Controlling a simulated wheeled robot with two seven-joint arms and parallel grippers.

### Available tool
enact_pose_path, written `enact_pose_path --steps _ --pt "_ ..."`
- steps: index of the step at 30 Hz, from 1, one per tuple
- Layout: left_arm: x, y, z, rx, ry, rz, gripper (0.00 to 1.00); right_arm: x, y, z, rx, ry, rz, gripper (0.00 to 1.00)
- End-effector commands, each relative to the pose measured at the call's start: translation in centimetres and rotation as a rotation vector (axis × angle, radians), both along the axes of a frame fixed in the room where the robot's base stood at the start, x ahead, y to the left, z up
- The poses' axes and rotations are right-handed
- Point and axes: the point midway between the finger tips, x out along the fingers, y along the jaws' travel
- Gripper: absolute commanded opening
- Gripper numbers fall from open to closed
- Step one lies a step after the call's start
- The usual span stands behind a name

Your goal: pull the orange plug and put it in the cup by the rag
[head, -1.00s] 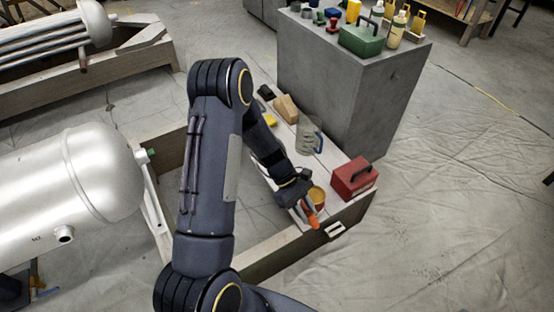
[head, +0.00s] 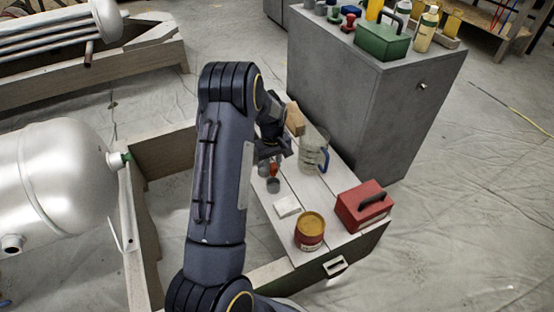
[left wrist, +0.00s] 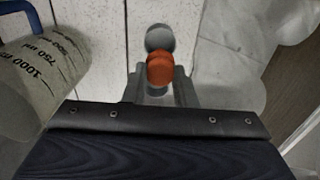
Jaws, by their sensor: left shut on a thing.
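The orange plug (head: 274,170) is held between the fingertips of my left gripper (head: 272,155). In the left wrist view the plug (left wrist: 160,68) shows between the two fingers of the left gripper (left wrist: 160,84). Two small grey cups stand on the bench below it: one (head: 273,186) closer to a white folded rag (head: 287,206), the other (head: 263,168) partly behind my arm. The left wrist view shows a grey round cup (left wrist: 159,37) just beyond the plug. I cannot tell the exact height of the plug above the cups. My right gripper is out of view.
A clear measuring jug (head: 313,152) with a blue handle stands right of the gripper. A red-and-yellow tin (head: 310,230) and a red toolbox (head: 364,205) stand at the bench's near end. A tan block (head: 295,118) is behind. A grey cabinet (head: 350,95) borders the bench.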

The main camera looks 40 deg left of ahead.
Motion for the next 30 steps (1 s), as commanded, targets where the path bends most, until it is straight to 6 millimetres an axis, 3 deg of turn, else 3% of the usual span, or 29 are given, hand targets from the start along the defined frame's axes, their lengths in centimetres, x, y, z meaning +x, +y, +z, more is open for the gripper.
enact_pose_path --steps 16,30 --pt "0.0 -0.1 -5.8 -0.002 0.0 -0.001 0.0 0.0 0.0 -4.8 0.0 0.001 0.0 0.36" --pt "0.0 -0.1 -6.4 -0.003 0.0 0.0 0.0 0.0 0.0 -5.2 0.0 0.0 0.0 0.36"
